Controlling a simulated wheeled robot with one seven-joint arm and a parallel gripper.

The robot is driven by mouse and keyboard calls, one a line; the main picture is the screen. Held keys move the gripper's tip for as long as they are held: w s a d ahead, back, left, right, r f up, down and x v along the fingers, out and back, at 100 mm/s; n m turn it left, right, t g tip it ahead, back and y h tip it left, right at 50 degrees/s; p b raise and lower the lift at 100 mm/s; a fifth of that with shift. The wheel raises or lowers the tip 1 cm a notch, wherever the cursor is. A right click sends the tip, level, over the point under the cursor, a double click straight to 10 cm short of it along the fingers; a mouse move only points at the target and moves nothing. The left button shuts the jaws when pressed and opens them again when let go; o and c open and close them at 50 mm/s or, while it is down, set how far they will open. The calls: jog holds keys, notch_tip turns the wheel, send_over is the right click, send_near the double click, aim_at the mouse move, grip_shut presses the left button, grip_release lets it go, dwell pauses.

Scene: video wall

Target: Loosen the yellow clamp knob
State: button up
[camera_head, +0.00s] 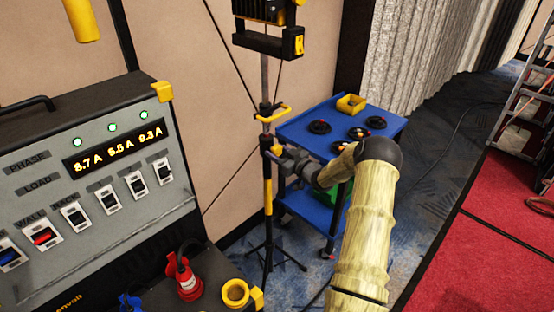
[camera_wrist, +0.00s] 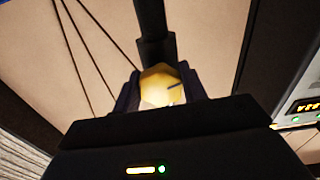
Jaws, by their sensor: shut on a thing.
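The yellow clamp knob (camera_wrist: 160,84) shows in the wrist view between the two dark fingers of my gripper (camera_wrist: 160,92). The gripper is shut on it, with a finger on each side. A dark mark shows on the knob's face. In the head view my gripper (camera_head: 277,150) reaches the tripod stand (camera_head: 268,195) from the right, at the clamp on its pole. There the knob is mostly hidden by the gripper. A work lamp (camera_head: 268,40) tops the stand.
A power panel (camera_head: 85,180) with switches and lit readouts fills the left. A red connector (camera_head: 188,280) stands in front. Red-carpeted staging (camera_head: 480,250) lies right.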

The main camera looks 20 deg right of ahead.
jog(key=shift+f+n+b, duration=0.25)
jog(key=shift+n+b, duration=0.45)
jog(key=shift+b, duration=0.15)
jog(key=shift+r+n+b, duration=0.15)
jog(key=shift+n+b, duration=0.35)
jog(key=shift+b, duration=0.1)
jog(key=shift+d, duration=0.1)
jog(key=o, duration=1)
jog(key=shift+r, duration=0.1)
jog(key=b+v, duration=0.3)
jog(key=v, duration=1.4)
jog(key=shift+s, duration=0.2)
